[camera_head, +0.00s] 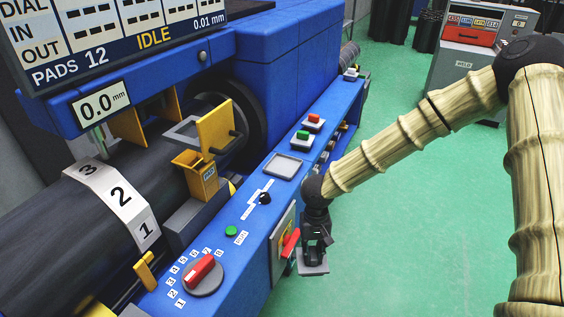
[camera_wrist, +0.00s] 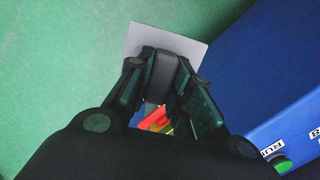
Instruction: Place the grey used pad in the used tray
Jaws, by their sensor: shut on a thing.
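My gripper (camera_head: 316,238) hangs beside the front face of the blue machine, low over the green floor side. It is shut on the grey used pad (camera_head: 313,267), which sits below the fingers. In the wrist view the gripper (camera_wrist: 164,72) grips the dark block of the pad, and its light grey plate (camera_wrist: 180,44) sticks out past the fingertips, clear of the blue machine.
The blue ledge (camera_head: 247,208) carries a red-handled dial (camera_head: 202,271), a green button (camera_head: 231,231), a black lever knob (camera_head: 265,198) and red and green buttons. A red-handled switch (camera_head: 289,243) is close to my gripper. A yellow holder (camera_head: 203,180) stands behind the ledge. Green floor is clear.

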